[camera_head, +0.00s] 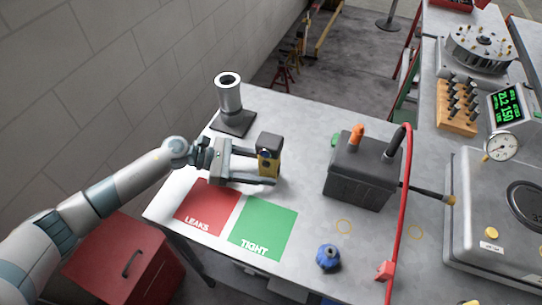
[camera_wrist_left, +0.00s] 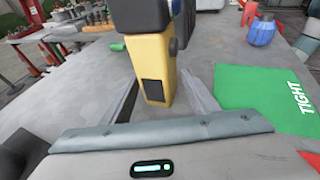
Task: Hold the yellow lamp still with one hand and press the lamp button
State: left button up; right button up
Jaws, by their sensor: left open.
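The yellow lamp (camera_head: 275,164) stands upright on the grey table, with a dark top and a small round bluish part on its side. In the left wrist view the lamp (camera_wrist_left: 157,60) shows a black square panel low on its yellow body and a dark part at its upper right. My left gripper (camera_head: 262,168) is open, with one finger on each side of the lamp. The wrist view shows gaps between the lamp and both fingers (camera_wrist_left: 165,97). I cannot tell which part of the lamp is the button. My right gripper is not in view.
A grey cylinder on a dark base (camera_head: 234,121) stands behind the gripper. Red (camera_head: 206,203) and green (camera_head: 265,225) mats lie in front. A dark battery-like box (camera_head: 362,175), a blue object (camera_head: 329,257) and a red hose (camera_head: 403,210) are to the right.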

pick_arm(q)
jog(key=shift+d, duration=0.2)
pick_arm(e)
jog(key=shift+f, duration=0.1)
pick_arm(q)
jog(key=shift+c, duration=0.2)
jog(key=c, duration=0.8)
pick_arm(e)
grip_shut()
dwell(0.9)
